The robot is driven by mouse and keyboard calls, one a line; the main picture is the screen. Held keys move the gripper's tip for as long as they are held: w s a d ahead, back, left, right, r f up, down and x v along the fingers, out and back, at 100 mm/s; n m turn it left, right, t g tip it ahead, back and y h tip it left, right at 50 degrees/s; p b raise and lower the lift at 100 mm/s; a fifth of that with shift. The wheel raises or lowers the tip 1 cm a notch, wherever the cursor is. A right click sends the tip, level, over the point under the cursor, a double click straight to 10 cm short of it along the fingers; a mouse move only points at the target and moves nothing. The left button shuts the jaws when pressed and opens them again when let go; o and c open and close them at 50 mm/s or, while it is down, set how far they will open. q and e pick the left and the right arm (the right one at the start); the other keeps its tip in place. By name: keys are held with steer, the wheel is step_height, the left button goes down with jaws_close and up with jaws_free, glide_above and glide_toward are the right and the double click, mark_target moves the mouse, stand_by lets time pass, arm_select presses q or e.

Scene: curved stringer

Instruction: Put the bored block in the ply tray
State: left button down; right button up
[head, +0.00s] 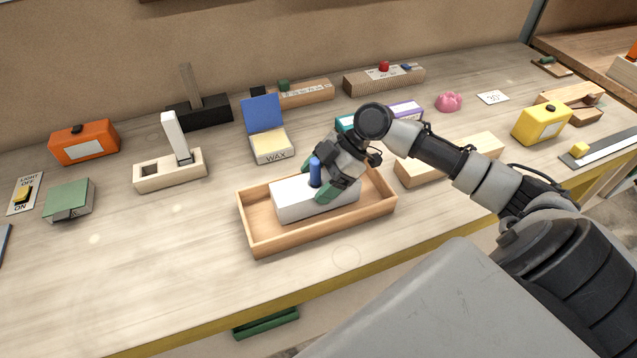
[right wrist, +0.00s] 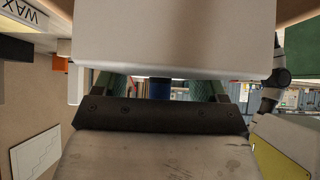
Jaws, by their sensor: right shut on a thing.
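The bored block (head: 290,203) is a long white block with a blue peg (head: 315,172) standing up from its top. It is within the walls of the ply tray (head: 270,244), a shallow light wood tray. Whether its underside touches the tray floor cannot be told. My right gripper (head: 328,180) is shut on the block, with a green finger across its front side, close to the peg. In the right wrist view the block (right wrist: 170,45) fills the top and partly hides the green fingers; the blue peg shows between them. My left gripper is not in view.
A wax box (head: 270,148) with a raised blue lid stands behind the tray. A pale wooden block with a slot (head: 150,178) is to the left, a plain wooden block (head: 420,170) close to the right. The bench front (head: 180,280) is clear.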

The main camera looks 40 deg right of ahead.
steer(key=shift+f, duration=0.9)
steer(key=o, duration=1.1)
steer(key=shift+f, duration=0.15)
steer(key=shift+r, duration=0.25)
steer(key=shift+d+r, duration=0.2)
steer(key=shift+d, duration=0.15)
steer(key=b+v, duration=0.1)
steer(key=v, duration=1)
steer(key=shift+s+b, duration=0.15)
steer(key=shift+b, duration=0.15)
